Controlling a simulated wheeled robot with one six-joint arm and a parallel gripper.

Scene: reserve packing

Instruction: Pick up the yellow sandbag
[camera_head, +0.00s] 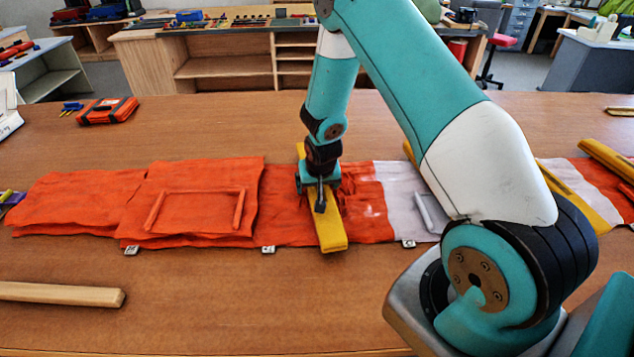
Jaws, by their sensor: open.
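A long yellow sandbag (331,236) lies lengthwise across an orange-and-white cloth (370,223), its near end at the cloth's front edge. My gripper (321,203) points down at its middle, with its fingers open. The gripper hides the middle of the sandbag, and I cannot tell whether the fingers touch it. Other long yellow pieces lie to the right, one (580,196) partly behind my arm and one (606,159) at the right edge.
Folded orange cloths (200,178) lie left of the gripper, with small metal tags along the front edge. A wooden bar (60,294) lies at the front left. An orange case (107,111) sits at the back left. The table's (220,310) front middle is clear.

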